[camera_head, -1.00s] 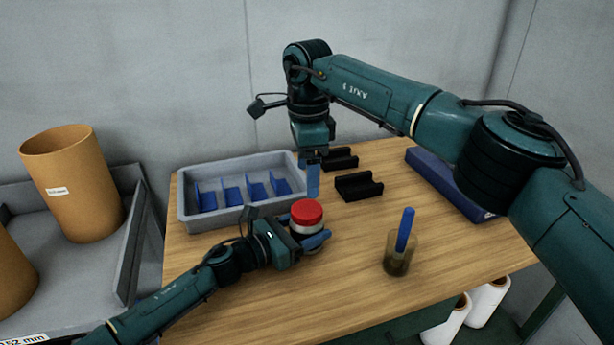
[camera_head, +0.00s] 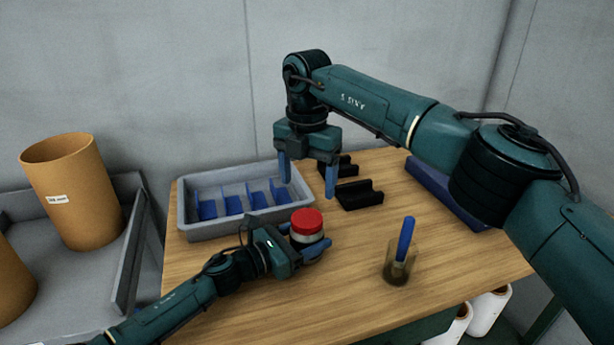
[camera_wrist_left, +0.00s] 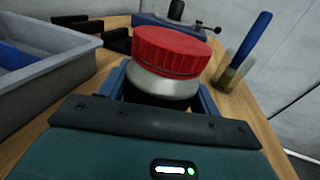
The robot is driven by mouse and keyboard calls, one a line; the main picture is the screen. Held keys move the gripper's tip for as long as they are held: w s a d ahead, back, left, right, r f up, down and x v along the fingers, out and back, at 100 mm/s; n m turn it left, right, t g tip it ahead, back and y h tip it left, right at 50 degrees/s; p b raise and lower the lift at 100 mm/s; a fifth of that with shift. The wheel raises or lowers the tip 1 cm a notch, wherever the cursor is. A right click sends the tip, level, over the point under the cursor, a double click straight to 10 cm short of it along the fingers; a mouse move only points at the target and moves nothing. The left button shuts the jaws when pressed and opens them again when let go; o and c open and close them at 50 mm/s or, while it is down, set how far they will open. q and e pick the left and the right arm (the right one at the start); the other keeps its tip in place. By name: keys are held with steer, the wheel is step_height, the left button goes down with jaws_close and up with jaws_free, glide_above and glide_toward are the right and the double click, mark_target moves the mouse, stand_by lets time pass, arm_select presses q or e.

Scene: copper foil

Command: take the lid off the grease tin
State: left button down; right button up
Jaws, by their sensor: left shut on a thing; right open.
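The grease tin (camera_head: 308,238) is a short silver tin under a ribbed red lid (camera_head: 306,221). It stands upright near the middle of the wooden table, with the lid on. My left gripper (camera_head: 314,250) is shut on the tin's body from the left, below the lid. In the left wrist view the red lid (camera_wrist_left: 172,50) sits on top of the silver tin (camera_wrist_left: 165,85) between the blue fingers. My right gripper (camera_head: 308,180) is open and empty, pointing down above and behind the tin, its blue fingers spread apart.
A grey tray (camera_head: 185,215) with blue dividers stands behind left. Black V-shaped blocks (camera_head: 360,194) lie behind the tin. A cup (camera_head: 396,272) with a blue-handled tool (camera_head: 405,238) stands at right. A dark blue case (camera_head: 440,192) lies at the back right. The front table is clear.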

mark_target(307, 218)
steer(key=m, duration=0.8)
steer(key=shift+f, duration=4.05)
steer(key=shift+c, duration=0.3)
